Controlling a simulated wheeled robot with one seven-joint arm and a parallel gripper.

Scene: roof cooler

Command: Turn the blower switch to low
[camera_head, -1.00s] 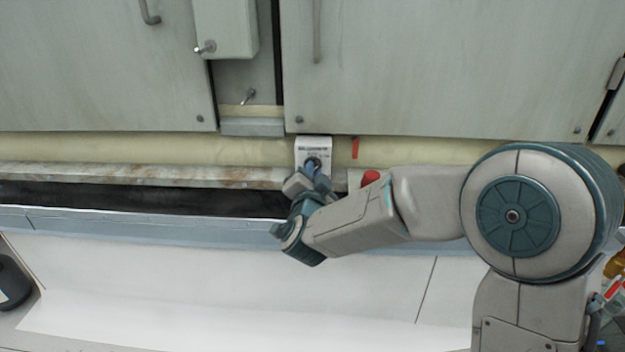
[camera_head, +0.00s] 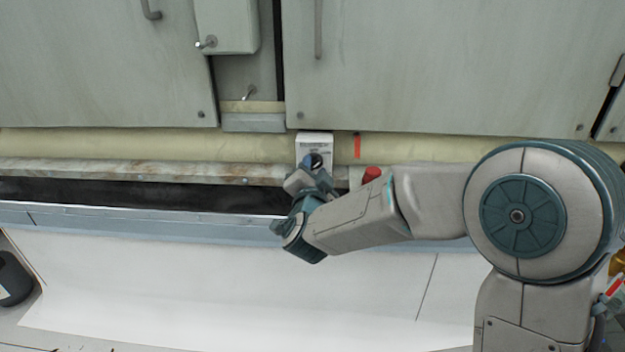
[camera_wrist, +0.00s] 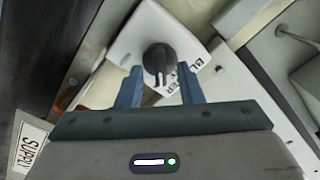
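The blower switch is a dark round knob (camera_wrist: 159,60) on a white plate (camera_wrist: 128,46) with partly hidden black lettering, seen in the wrist view. In the head view the white plate (camera_head: 314,142) is on the cream strip below the cabinet doors, and my gripper covers part of the knob. My gripper (camera_wrist: 162,72) is open, its two blue fingers apart on either side of the knob's lower part. Gaps show between the fingers and the knob, and I cannot tell whether either touches it. My gripper also shows in the head view (camera_head: 312,165).
A red button (camera_head: 371,174) stands just right of the switch, close to my forearm. A ledge (camera_head: 130,170) and a dark trough (camera_head: 130,194) run below. Grey doors (camera_head: 440,65) rise above. A "SUPPLY" label (camera_wrist: 31,145) shows at lower left in the wrist view.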

